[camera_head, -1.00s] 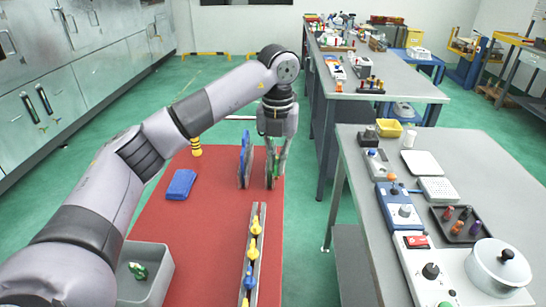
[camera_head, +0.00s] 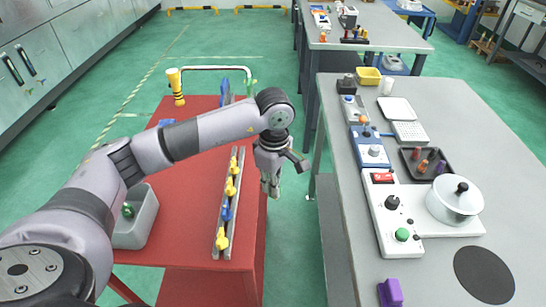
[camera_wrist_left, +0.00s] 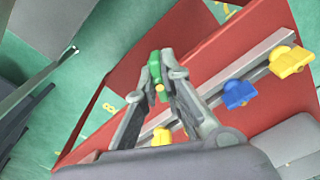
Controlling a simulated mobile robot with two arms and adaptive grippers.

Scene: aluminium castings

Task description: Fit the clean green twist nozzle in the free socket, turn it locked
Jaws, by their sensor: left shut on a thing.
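My left gripper (camera_head: 271,187) is over the right edge of the red table, to the right of the metal rail (camera_head: 217,253). In the left wrist view its fingertips (camera_wrist_left: 160,75) are shut on the green twist nozzle (camera_wrist_left: 154,66), which has a yellow tip. The nozzle is not clear in the head view. The rail carries yellow nozzles (camera_head: 222,239) and a blue nozzle (camera_head: 226,212); yellow (camera_wrist_left: 288,61) and blue (camera_wrist_left: 238,93) ones show in the wrist view. I cannot make out the free socket. My right gripper is not in view.
A grey bin (camera_head: 150,217) with a green piece (camera_head: 128,210) stands at the table's left. A yellow post (camera_head: 175,86) and an upright blue piece (camera_head: 224,88) stand at the back. The grey bench (camera_head: 345,245) lies to the right, across a gap.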

